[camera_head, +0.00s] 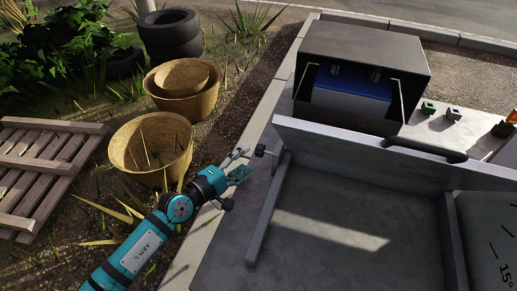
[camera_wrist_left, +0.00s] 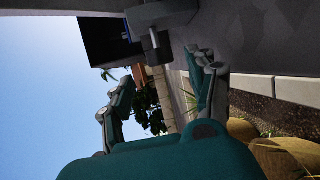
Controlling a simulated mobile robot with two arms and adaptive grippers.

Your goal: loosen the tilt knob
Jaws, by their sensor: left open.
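A small dark knob (camera_head: 260,150), seemingly the tilt knob, sticks out from the left end of the upright grey panel (camera_head: 370,154) in the head view. My left gripper (camera_head: 238,177) is just to the left of and below it, with its fingers spread and nothing between them. My right gripper does not show.
A grey bed floor (camera_head: 310,245) with a raised bar (camera_head: 266,215) lies right of my arm. A dark box (camera_head: 365,60) with a blue inside stands behind the panel. Wicker baskets (camera_head: 150,150), tyres (camera_head: 170,35) and a wooden pallet (camera_head: 45,165) are at left.

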